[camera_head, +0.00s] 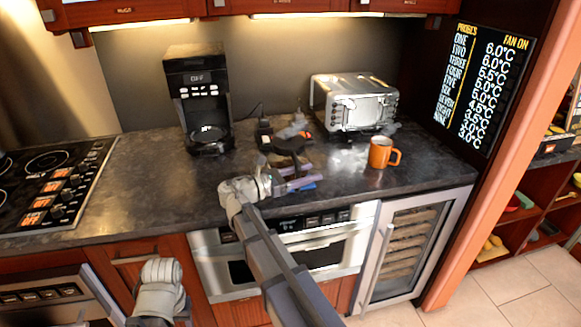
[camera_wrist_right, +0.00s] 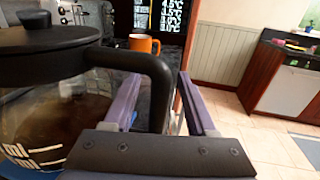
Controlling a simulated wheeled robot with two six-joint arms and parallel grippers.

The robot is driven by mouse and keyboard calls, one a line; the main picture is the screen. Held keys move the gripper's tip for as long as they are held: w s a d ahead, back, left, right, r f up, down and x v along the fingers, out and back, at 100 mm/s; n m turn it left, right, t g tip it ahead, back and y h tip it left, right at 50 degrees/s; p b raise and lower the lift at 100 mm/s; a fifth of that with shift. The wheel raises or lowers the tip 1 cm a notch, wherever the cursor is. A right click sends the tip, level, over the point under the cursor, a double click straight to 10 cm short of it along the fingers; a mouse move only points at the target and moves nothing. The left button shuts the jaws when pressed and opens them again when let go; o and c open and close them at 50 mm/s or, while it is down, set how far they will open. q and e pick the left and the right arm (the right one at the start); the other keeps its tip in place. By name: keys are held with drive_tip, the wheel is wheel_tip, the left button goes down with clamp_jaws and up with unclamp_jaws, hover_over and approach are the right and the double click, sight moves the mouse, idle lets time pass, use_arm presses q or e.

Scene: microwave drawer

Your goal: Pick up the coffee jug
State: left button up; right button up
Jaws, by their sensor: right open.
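The coffee jug, with a black lid and dark handle, stands on the counter; in the head view it is small and partly covered by my right gripper (camera_head: 300,176). In the right wrist view the jug (camera_wrist_right: 45,112) fills the left side, with dark coffee in its glass body. Its black handle (camera_wrist_right: 158,92) hangs down between the two purple fingers of my right gripper (camera_wrist_right: 157,82). The fingers are open, one on each side of the handle; I cannot tell if either touches it. A part of my left arm shows at the lower left of the head view, but its jaws do not show.
A black coffee machine (camera_head: 196,95) stands behind and left of the jug. A silver toaster oven (camera_head: 356,101) stands behind and right, with an orange mug (camera_head: 380,152) in front of it. The cooktop (camera_head: 55,180) is at far left. The counter's (camera_head: 160,190) front left is clear.

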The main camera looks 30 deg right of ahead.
drive_tip(key=shift+d, duration=0.2)
drive_tip(key=shift+c, duration=0.2)
clamp_jaws()
idle(1.1)
